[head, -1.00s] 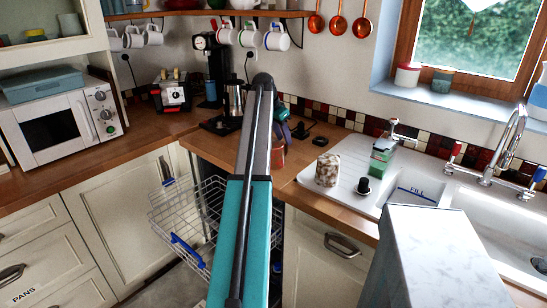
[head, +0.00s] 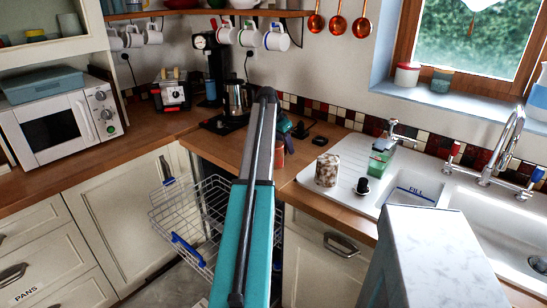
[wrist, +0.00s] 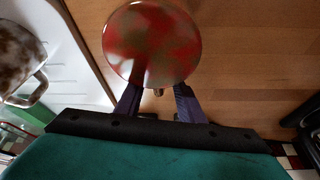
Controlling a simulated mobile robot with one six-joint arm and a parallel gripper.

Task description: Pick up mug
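A mug with a mottled red and green glossy round top shows in the wrist view (wrist: 152,43), standing on the wooden worktop. In the head view a reddish mug (head: 289,144) is partly hidden behind my arm. My gripper (wrist: 158,92) has its two purple fingers apart, near the mug's close side. A small part, perhaps the handle, shows between them, with no clear contact. The fingertips are partly hidden below the rim. In the head view my gripper (head: 299,130) is small and mostly behind my arm.
A brown speckled mug (head: 326,170) stands on the white draining board (head: 352,152), and also shows in the wrist view (wrist: 18,62). A metal coffee pot (head: 237,98) stands on a dark hob at the back. A wire dishwasher rack (head: 186,215) is pulled out below.

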